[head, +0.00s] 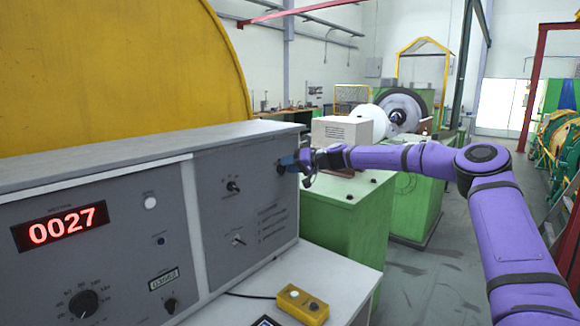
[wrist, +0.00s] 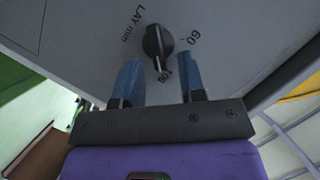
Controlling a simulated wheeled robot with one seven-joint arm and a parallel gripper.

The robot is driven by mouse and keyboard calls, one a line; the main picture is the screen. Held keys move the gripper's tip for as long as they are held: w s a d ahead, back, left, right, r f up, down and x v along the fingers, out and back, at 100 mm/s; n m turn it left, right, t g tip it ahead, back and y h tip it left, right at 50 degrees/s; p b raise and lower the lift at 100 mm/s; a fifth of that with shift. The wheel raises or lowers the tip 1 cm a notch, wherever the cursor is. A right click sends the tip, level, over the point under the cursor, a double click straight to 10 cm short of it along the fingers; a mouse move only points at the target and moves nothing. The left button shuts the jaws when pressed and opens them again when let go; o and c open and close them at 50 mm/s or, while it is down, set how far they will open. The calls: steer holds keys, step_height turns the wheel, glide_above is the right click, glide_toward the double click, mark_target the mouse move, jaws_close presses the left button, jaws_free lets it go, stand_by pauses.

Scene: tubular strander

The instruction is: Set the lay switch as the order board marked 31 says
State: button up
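The lay switch (wrist: 155,42) is a black pointer knob on the grey panel, beside the words "LAY mm", with marks at "60" and at a partly covered number. Its narrow end points toward the covered number, low in the wrist view. My gripper (wrist: 160,60) is open, with blue fingers on either side of the knob's lower end and gaps visible. In the head view my gripper (head: 291,164) is at the right end of the cabinet front, and the lay switch (head: 279,169) is partly hidden there. I cannot make out an order board marked 31.
The grey control cabinet (head: 115,165) has a red display reading 0027 (head: 60,226) and several other knobs. A yellow two-button box (head: 302,304) lies on the pale bench below. A green cabinet (head: 345,235) with a beige box (head: 342,130) stands behind my gripper.

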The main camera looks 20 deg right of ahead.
steer(key=v, duration=1)
steer(key=shift+s+d, duration=0.25)
steer(key=shift+d, duration=0.05)
steer(key=shift+r, duration=0.15)
